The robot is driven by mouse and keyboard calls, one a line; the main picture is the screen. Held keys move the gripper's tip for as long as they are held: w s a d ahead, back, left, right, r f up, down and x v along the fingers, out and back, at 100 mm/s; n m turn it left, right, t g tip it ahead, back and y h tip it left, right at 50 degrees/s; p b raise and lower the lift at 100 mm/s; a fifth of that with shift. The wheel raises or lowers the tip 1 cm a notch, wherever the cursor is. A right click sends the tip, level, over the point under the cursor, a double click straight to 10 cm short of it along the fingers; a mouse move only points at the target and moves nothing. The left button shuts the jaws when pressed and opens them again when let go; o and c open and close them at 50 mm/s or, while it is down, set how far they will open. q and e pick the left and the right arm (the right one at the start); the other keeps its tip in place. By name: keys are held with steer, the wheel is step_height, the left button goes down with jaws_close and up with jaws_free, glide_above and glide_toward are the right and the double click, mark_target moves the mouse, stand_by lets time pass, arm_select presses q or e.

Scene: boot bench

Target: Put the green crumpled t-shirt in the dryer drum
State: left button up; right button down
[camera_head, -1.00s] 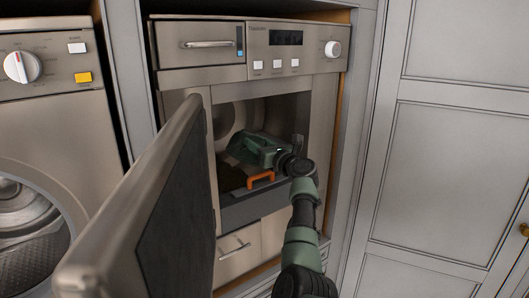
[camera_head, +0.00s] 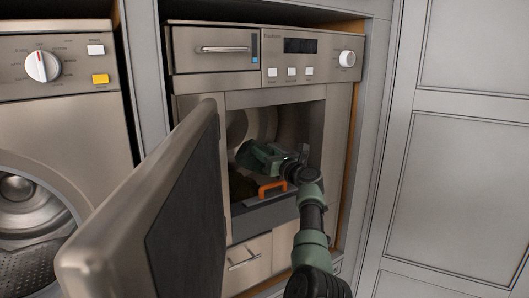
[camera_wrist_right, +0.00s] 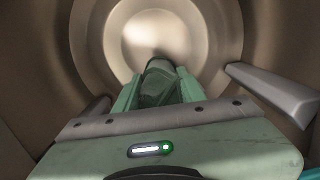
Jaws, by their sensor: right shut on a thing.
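The dryer (camera_head: 339,130) stands with its door (camera_head: 140,205) swung open on the left, and its drum (camera_head: 265,122) shows inside. My right arm reaches through the opening, and my right gripper (camera_head: 246,154) is inside the drum. In the right wrist view, my right gripper (camera_wrist_right: 155,85) is shut on the green t-shirt (camera_wrist_right: 158,82), a dark green crumpled bundle between the fingers. The pale back of the drum (camera_wrist_right: 160,35) lies ahead of it. In the head view the t-shirt cannot be told apart from the green gripper. My left gripper is not in view.
An orange handle (camera_head: 272,187) sits at the lower edge of the opening, just below my right wrist. A grey drum paddle (camera_wrist_right: 272,92) juts in at the right of the wrist view. A washing machine (camera_head: 65,115) stands to the left, grey cabinet panels (camera_head: 450,180) to the right.

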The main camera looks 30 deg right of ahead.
steer(key=shift+f+b, duration=1.7)
steer(key=shift+f, duration=1.15)
steer(key=c, duration=0.8)
jaws_free()
steer(key=shift+o, duration=0.2)
steer(key=shift+s+f, duration=0.1)
steer(key=shift+s, duration=0.05)
steer(key=shift+s+d+f+b, duration=0.1)
steer(key=shift+s+f+b, duration=0.1)
steer(key=shift+s, duration=1.7)
steer(key=shift+s+d+f+b, duration=0.1)
steer(key=shift+s+f, duration=0.05)
steer(key=shift+s, duration=1.7)
